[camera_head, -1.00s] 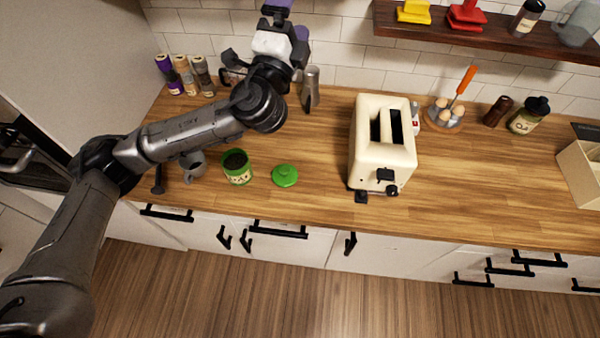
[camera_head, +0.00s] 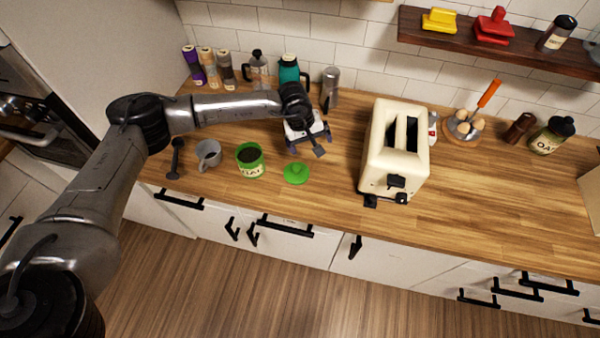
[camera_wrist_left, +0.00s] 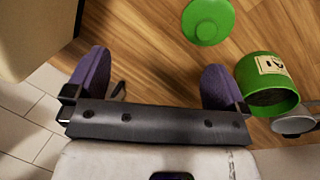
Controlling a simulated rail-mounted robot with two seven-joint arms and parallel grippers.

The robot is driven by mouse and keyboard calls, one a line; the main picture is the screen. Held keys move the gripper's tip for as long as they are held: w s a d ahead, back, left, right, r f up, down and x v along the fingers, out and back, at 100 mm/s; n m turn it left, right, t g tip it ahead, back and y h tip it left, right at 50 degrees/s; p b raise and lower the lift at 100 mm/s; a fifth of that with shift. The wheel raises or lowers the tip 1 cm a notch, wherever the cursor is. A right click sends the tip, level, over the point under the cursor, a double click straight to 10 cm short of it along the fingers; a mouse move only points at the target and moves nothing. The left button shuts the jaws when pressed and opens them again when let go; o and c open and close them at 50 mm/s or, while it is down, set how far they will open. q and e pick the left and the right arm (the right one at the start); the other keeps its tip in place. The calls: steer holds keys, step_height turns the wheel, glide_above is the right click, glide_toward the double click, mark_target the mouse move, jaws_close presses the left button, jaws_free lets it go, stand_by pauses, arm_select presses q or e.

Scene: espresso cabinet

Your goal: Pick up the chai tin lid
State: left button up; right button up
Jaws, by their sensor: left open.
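The green chai tin lid (camera_head: 296,173) lies flat on the wooden counter, knob up, just right of the open green tin (camera_head: 250,160) with dark contents. My left gripper (camera_head: 306,151) is above the counter a little behind the lid, open and empty. In the left wrist view the lid (camera_wrist_left: 208,20) is ahead of the gripper (camera_wrist_left: 149,85), apart from both purple fingers and toward the right one. The tin (camera_wrist_left: 266,84) is beside the right finger there. My right gripper is not in view.
A cream toaster (camera_head: 395,150) stands right of the lid. A grey mug (camera_head: 208,154) and a dark tool (camera_head: 176,160) are left of the tin. A teal bottle (camera_head: 289,72) and a steel shaker (camera_head: 330,88) stand behind. Counter in front of the lid is clear.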

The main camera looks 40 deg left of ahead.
mark_target(296, 167)
arm_select(q)
steer(key=s+a+f+m, duration=0.1)
steer(key=f, duration=0.2)
steer(key=s+f+m+g+y, duration=0.1)
steer(key=f+m, duration=0.1)
steer(key=f, duration=0.1)
steer(key=s+a+f+m+g, duration=0.1)
steer(key=f+m, duration=0.1)
steer(key=f, duration=0.1)
steer(key=shift+s+a+y, duration=0.15)
steer(key=shift+a+y, duration=0.15)
steer(key=shift+y, duration=0.1)
steer(key=shift+d+f+p, duration=0.2)
steer(key=shift+f+p, duration=0.5)
steer(key=shift+f, duration=2)
steer(key=shift+c, duration=0.2)
steer(key=c, duration=0.6)
